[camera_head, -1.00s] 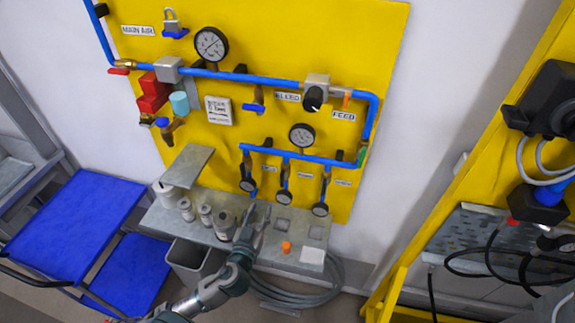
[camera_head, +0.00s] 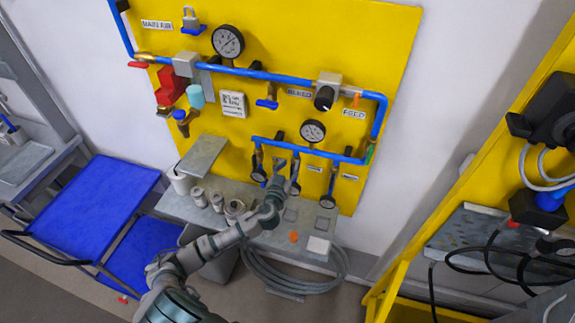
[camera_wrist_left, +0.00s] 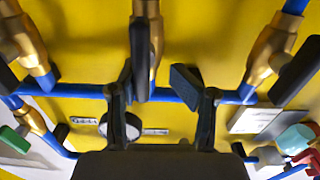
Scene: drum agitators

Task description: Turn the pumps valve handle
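The lower blue manifold (camera_head: 310,155) on the yellow panel carries several brass drop valves with dark handles. In the left wrist view a middle brass valve (camera_wrist_left: 147,10) with a dark handle (camera_wrist_left: 140,60) hangs from the top, between two other brass valves. My left gripper (camera_head: 286,168) is up at these valves. In the left wrist view its two fingers (camera_wrist_left: 165,90) are apart, with the handle between them, nearer the left finger. I cannot tell whether that finger touches it. In the head view my gripper partly hides the middle valve. My right gripper is not in view.
A grey shelf (camera_head: 262,243) with several metal cups and an orange piece (camera_head: 294,237) lies below the panel. A coiled hose (camera_head: 290,275) hangs under it. A blue cart (camera_head: 85,210) stands at left, another yellow panel (camera_head: 540,105) at right.

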